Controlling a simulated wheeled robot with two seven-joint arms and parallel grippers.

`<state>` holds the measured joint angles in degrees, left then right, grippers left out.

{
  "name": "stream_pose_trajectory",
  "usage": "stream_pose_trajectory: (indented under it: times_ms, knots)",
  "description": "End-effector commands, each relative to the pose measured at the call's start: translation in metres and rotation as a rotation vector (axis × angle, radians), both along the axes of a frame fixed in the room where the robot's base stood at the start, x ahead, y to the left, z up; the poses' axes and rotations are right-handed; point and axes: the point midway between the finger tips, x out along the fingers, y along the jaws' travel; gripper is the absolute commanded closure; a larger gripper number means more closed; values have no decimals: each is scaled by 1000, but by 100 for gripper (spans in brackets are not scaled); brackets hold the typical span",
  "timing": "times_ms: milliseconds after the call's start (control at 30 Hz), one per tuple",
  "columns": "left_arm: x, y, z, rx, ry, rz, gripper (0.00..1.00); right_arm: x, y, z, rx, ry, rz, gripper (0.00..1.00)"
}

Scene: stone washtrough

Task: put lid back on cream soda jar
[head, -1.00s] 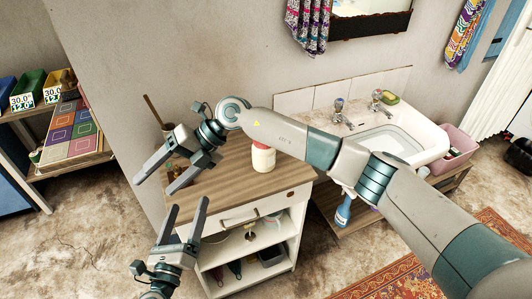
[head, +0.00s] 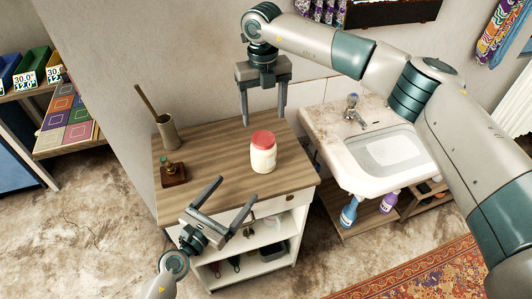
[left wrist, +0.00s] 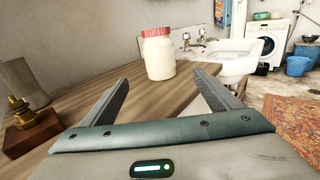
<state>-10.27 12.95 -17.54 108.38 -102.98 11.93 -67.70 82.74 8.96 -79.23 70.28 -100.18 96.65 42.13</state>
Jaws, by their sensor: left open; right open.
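The cream soda jar (head: 263,160), pale and cream-coloured, stands upright on the wooden cabinet top. A red lid (head: 263,138) sits on its mouth; I cannot tell whether it is screwed down. Jar (left wrist: 158,59) and lid (left wrist: 157,32) also show in the left wrist view, beyond the fingers. My right gripper (head: 264,118) is open and empty, pointing down above and just behind the jar, apart from the lid. My left gripper (head: 238,188) is open and empty at the cabinet's front edge, its fingers pointing toward the jar without touching it.
A small wooden block with a brass piece (head: 173,173) and a grey pot with a stick (head: 167,132) stand on the cabinet's left side. A sink (head: 385,155) adjoins on the right. The wood around the jar is otherwise clear.

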Motion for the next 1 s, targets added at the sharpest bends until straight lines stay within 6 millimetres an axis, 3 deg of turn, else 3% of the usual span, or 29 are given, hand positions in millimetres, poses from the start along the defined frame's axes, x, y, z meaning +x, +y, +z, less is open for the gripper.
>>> stream_pose_trajectory:
  times_ms: [467, 667, 1000]
  knots:
    - [6, -4, 1, -2, -1, 2, 16, 0, 1, -1, 2, 1, 1, 32]
    - [23, -14, 1, -4, -1, 1, 16, 0, 1, -1, 3, 1, 1, 32]
    - [69, -42, 1, -3, -1, 2, 16, 0, 1, -1, 3, 1, 1, 32]
